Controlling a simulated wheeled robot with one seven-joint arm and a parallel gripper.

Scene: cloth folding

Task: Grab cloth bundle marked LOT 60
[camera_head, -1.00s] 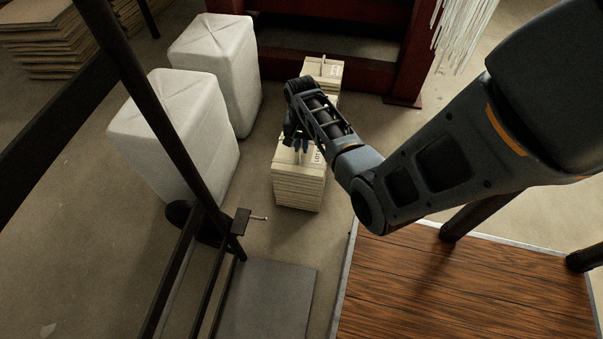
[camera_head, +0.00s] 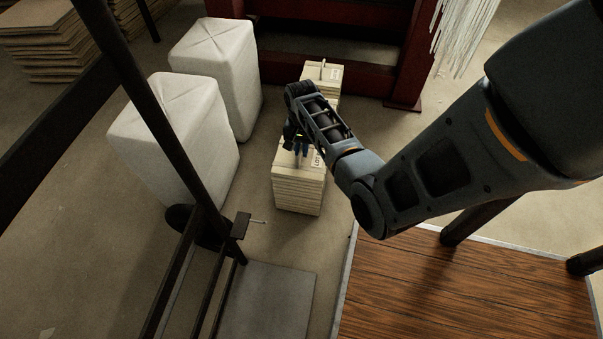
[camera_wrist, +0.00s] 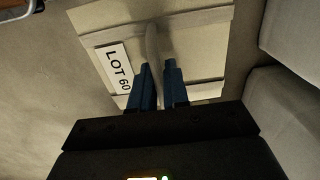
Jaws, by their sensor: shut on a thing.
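The cloth bundle marked LOT 60 (camera_head: 298,190) is a cream, layered stack standing on the floor below my gripper. In the wrist view its top (camera_wrist: 202,50) shows pale bands, a raised upright strap loop (camera_wrist: 152,42) and a white label (camera_wrist: 118,69) reading "LOT 60". My gripper (camera_head: 300,148) points down at the bundle's top. In the wrist view its two blue fingers (camera_wrist: 159,72) are shut on the strap loop, which passes between them. The lower end of the loop is hidden by the fingers.
Another banded bundle (camera_head: 325,73) stands just behind. Two white wrapped blocks (camera_head: 172,140) stand close on the left. A dark red frame (camera_head: 390,60) is at the back. A wooden platform (camera_head: 470,285) lies front right, and dark bars cross the left side.

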